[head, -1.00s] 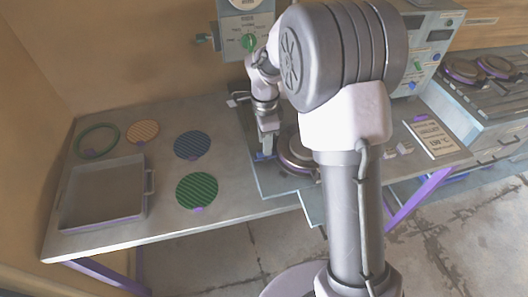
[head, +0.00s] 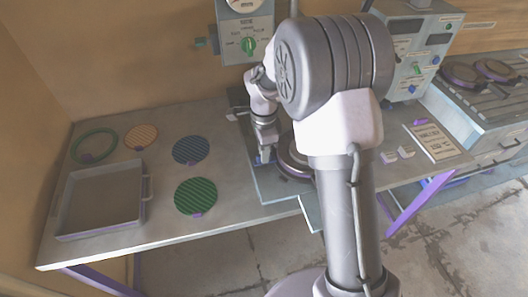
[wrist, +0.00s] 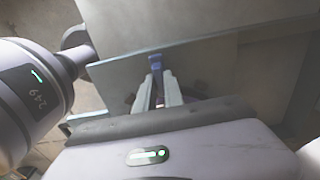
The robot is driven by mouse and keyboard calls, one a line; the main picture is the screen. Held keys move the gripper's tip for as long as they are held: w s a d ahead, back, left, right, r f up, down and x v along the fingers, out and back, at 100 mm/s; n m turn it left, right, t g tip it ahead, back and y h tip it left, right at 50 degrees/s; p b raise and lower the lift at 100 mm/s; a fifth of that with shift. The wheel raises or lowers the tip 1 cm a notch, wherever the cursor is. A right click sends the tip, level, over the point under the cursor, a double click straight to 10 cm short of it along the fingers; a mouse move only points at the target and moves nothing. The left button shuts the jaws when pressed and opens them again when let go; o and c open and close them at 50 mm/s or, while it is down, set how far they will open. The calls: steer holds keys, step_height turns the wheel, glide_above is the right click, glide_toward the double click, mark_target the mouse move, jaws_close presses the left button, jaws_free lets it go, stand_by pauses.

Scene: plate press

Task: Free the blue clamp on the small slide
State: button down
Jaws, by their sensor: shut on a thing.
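The blue clamp (wrist: 155,62) shows as a small blue piece between my fingertips in the wrist view. In the head view it is a small blue patch (head: 257,160) at the tip of my gripper. My gripper (head: 265,154) points down over the grey-blue slide plate (head: 279,188), near its left side. In the wrist view my gripper (wrist: 157,80) has its two pale fingers close together on the blue clamp. The fingers hide part of the clamp, so its exact turn cannot be told.
A round plate press (head: 293,160) stands just right of my gripper, partly behind my arm. A control box with a green knob (head: 248,45) is behind it. Left on the table are a tray (head: 146,205), a green disc (head: 195,196) and a blue disc (head: 191,150).

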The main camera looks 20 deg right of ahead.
steer(key=shift+r+n, duration=0.1)
steer(key=shift+n, duration=0.2)
steer(key=n+p, duration=0.2)
steer(key=n, duration=0.1)
steer(key=shift+n, duration=0.4)
steer(key=n+p, duration=0.1)
steer(key=n, duration=0.3)
steer(key=shift+n+p, duration=0.3)
steer(key=shift+p, duration=0.1)
steer(key=n+p, duration=0.1)
steer(key=n, duration=0.3)
steer(key=shift+p, duration=0.35)
steer(key=shift+n+p, duration=0.7)
steer(key=shift+n, duration=1.8)
steer(key=c, duration=1.4)
jaws_free()
steer(key=shift+c, duration=0.2)
